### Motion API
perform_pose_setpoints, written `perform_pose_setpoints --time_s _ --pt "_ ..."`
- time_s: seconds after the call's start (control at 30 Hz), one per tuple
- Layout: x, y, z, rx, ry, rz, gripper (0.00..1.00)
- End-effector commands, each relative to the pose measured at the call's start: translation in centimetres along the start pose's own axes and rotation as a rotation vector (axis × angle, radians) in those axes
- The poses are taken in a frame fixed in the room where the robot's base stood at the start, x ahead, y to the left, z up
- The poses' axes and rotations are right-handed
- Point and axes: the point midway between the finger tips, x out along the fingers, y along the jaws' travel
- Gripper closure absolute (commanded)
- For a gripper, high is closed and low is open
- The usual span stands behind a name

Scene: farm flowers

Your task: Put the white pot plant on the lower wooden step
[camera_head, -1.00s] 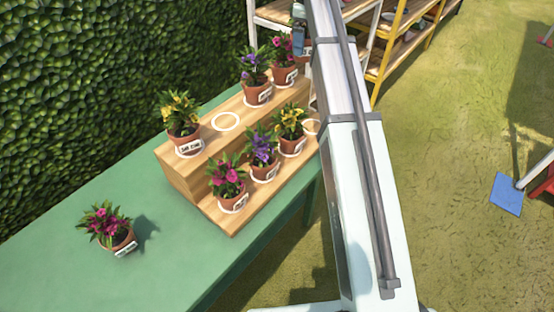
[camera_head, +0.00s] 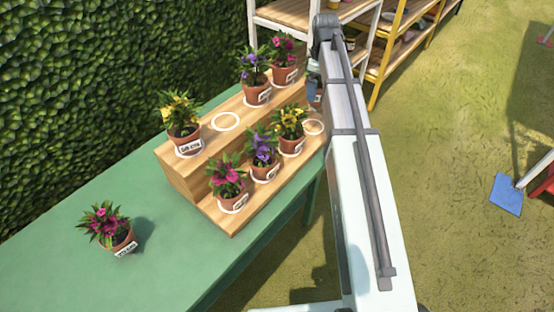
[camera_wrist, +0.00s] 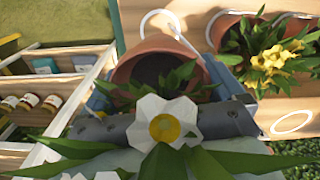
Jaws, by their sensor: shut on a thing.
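The white-flowered plant shows in the wrist view, its white bloom (camera_wrist: 166,124) close to the camera and its terracotta pot (camera_wrist: 150,58) tilted in the picture. My gripper (camera_wrist: 158,88) is shut on this pot, with a blue-grey finger on either side. In the head view my arm hides the plant and most of the gripper. The lower wooden step (camera_head: 228,219) holds a pink, a purple and a yellow plant. An empty white ring (camera_head: 313,127) lies at its right end, beside my arm. In the wrist view, a white ring (camera_wrist: 162,20) shows partly behind the held pot.
The yellow plant (camera_head: 289,122) stands just left of the empty ring. The upper step has another empty ring (camera_head: 226,121) among its potted plants. A pink plant (camera_head: 108,226) stands on the green table (camera_head: 60,265). Shelves (camera_head: 285,14) stand behind.

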Motion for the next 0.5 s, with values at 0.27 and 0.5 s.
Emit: perform_pose_setpoints --time_s 0.27,0.5 --pt "2.4 0.0 0.0 0.0 0.0 0.0 0.53" --pt "5.4 -0.1 0.0 0.0 -0.001 -0.002 0.53"
